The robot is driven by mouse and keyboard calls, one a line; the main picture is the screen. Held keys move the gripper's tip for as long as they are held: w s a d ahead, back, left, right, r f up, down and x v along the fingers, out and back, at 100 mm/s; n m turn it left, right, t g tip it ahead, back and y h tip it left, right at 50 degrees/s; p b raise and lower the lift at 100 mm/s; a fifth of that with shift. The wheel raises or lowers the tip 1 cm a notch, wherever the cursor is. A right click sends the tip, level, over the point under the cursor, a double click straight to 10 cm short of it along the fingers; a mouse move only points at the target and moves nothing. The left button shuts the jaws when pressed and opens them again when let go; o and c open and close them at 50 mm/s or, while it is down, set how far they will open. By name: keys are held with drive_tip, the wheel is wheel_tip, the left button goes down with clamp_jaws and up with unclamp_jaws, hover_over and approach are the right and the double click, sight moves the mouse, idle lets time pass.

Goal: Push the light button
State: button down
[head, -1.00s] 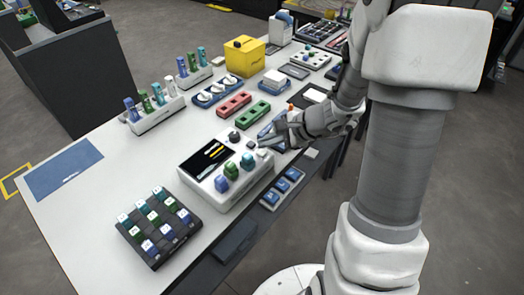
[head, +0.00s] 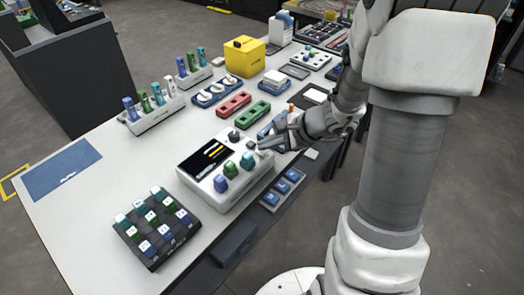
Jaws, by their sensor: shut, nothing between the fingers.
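The white splicing machine (head: 232,200) stands near the front edge of the table. Its black screen (head: 207,157) shows short yellow bars. Blue (head: 220,184), green (head: 231,170) and teal (head: 247,161) caps stand on its front part. A dark knob (head: 234,136) and a small grey button (head: 251,145) sit at its far right corner. Labels are too small to read, so I cannot tell which one is the light button. My gripper (head: 263,147) is shut and empty, its tips close to the grey button. I cannot tell whether they touch.
A dark block of capped pieces (head: 157,228) lies left of the machine. Racks of coloured tubes (head: 155,115), red (head: 233,104) and green (head: 257,111) holders and a yellow box (head: 244,56) stand behind. A blue-celled tray (head: 283,188) lies right. The table's left end is clear around a blue mat (head: 62,170).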

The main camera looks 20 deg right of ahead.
drive_tip(key=shift+f+b, duration=0.35)
drive_tip(key=shift+b, duration=0.05)
drive_tip(key=shift+r, duration=0.1)
idle(0.3)
drive_tip(key=shift+r+p, duration=0.55)
drive_tip(key=shift+r, duration=0.2)
drive_tip(key=shift+r, duration=0.1)
wheel_tip(320, 180, up, 6)
drive_tip(key=p, duration=0.4)
idle(0.3)
